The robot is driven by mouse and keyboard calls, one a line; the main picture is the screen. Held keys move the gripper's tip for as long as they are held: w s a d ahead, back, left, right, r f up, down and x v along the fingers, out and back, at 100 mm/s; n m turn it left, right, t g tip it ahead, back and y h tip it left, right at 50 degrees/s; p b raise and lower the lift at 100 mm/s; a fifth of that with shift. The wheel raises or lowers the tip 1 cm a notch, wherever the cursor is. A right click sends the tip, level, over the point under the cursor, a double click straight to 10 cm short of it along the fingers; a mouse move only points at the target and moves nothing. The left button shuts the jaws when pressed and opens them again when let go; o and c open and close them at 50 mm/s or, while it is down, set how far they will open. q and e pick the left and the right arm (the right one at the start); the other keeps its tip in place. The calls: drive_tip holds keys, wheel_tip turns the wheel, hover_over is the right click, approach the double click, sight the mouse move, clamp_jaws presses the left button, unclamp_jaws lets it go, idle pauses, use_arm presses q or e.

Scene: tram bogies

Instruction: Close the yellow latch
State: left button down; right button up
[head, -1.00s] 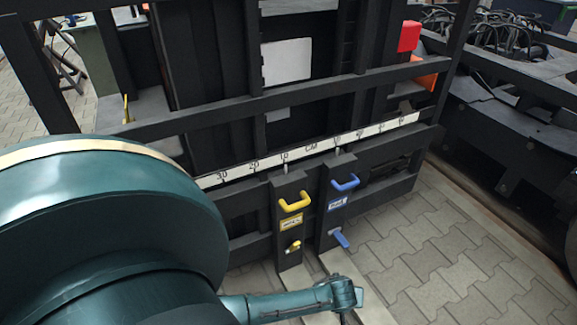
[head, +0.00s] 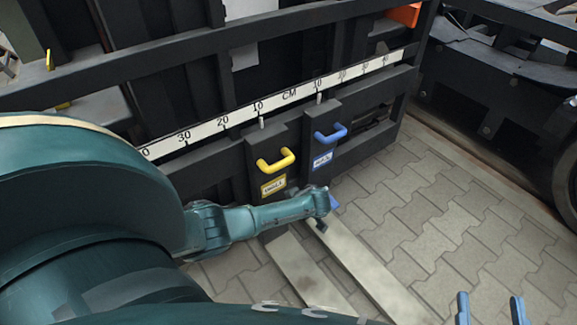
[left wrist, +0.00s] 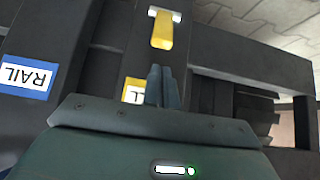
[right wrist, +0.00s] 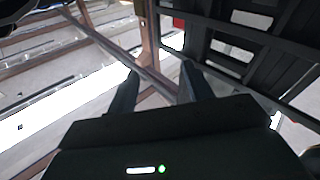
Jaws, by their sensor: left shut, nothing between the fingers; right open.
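The yellow latch (left wrist: 162,28) is a short yellow tab with a pale crossbar on a dark post, at the top of the left wrist view. In the head view my left arm hides it. My left gripper (left wrist: 161,72) is shut and empty, its fingertips pointing toward the latch, between it and a partly covered yellow label (left wrist: 133,90); contact cannot be told. Above that label (head: 273,186), the same post carries a yellow handle (head: 276,163). My right gripper (head: 490,310) is open and empty at the bottom right, away from the posts; it also shows in the right wrist view (right wrist: 158,80).
The neighbouring post has a blue handle (head: 330,134) and a blue RAIL label (head: 322,160), also in the left wrist view (left wrist: 28,76). A centimetre scale (head: 290,95) runs above both posts. Paving (head: 420,220) is open to the right; a dark bogie stands beyond.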

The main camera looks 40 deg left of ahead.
use_arm(q)
drive_tip(key=b+x, duration=0.2)
drive_tip(key=x, duration=0.3)
drive_tip(key=shift+d, duration=0.15)
drive_tip(key=shift+a+f+b, duration=0.4)
drive_tip(key=shift+a+b, duration=0.05)
drive_tip(key=shift+b, duration=0.05)
use_arm(e)
drive_tip(key=shift+w+a+m+y, duration=0.15)
drive_tip(key=shift+a+m+y, duration=0.15)
drive_tip(key=shift+a+m, duration=0.1)
use_arm(q)
drive_tip(key=shift+d, duration=0.15)
